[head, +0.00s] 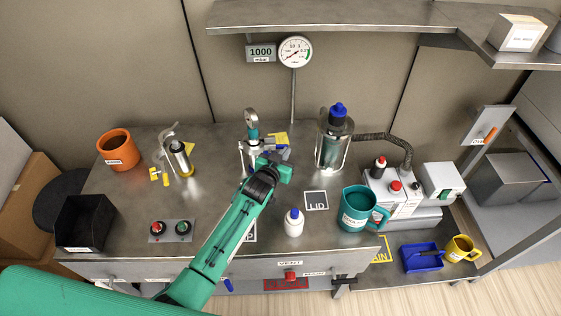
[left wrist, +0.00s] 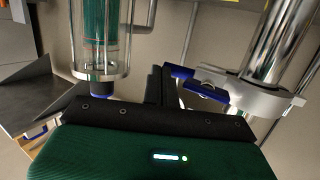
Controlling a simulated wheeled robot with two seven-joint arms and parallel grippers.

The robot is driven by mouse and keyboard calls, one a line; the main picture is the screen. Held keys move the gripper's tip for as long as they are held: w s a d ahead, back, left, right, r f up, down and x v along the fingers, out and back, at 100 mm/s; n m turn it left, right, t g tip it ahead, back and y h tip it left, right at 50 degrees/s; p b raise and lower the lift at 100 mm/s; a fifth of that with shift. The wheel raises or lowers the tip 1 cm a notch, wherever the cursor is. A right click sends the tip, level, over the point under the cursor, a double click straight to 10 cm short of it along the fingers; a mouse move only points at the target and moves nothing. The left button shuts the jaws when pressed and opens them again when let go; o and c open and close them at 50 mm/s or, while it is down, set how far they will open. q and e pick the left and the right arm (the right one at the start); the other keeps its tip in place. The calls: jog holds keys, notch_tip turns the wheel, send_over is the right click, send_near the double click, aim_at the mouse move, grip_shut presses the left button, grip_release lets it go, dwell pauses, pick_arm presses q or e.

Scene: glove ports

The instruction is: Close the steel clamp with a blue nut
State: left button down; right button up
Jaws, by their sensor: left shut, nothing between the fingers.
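The steel clamp (left wrist: 240,95) sits around or against a shiny steel cylinder in the left wrist view. Its blue nut (left wrist: 206,96) shows at the clamp's near end. In the head view, blue of the clamp (head: 283,152) shows just beyond my left gripper (head: 277,166), below the small gauge. My left gripper also shows in the left wrist view (left wrist: 162,82), its dark fingers shut and empty, close beside the blue nut. I cannot tell whether they touch it. Part of the clamp is hidden, and I cannot tell whether it is fully closed. My right gripper is not in view.
A caged glass vessel (head: 333,150) with a blue top stands right of the clamp. A yellow-marked clamp fitting (head: 179,158) stands left. A white bottle (head: 293,223), a teal mug (head: 355,210) and a control box (head: 171,231) occupy the front of the steel bench. A shelf (head: 340,16) overhangs behind.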

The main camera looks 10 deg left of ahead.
pick_arm(q)
jog(key=shift+w+r, duration=0.1)
jog(key=shift+w, duration=0.5)
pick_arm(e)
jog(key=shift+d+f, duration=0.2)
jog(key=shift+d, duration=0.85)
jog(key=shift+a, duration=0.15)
